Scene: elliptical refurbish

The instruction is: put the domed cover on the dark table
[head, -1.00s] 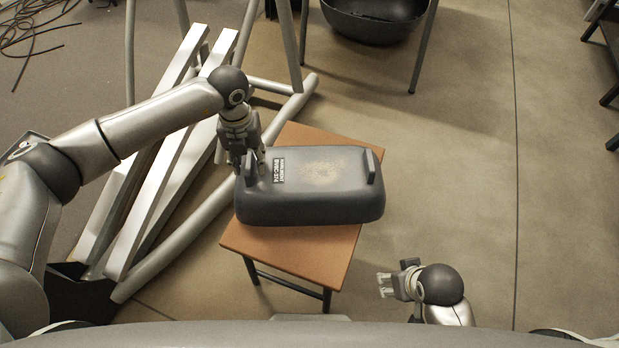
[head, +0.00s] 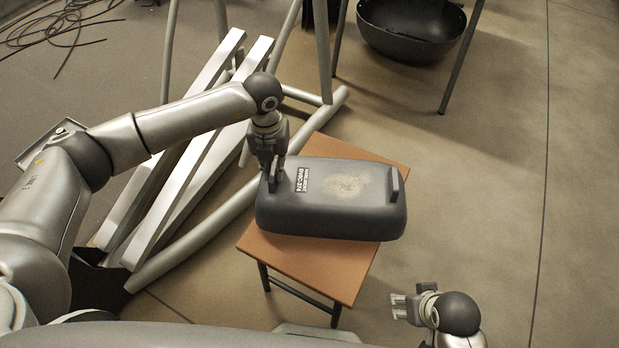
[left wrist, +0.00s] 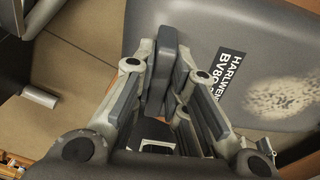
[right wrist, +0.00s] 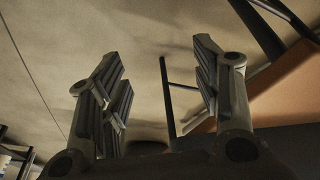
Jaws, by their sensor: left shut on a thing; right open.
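My right gripper (head: 397,305) is open and empty, low to the right of the table. No dark tabletop is clearly visible.
Pale beams and grey tubes (head: 190,160) lie to the left of the wooden table. A dark bowl (head: 410,32) sits between dark legs (head: 462,55) at the back. Cables (head: 60,35) lie at far left. The floor on the right (head: 480,180) is clear.

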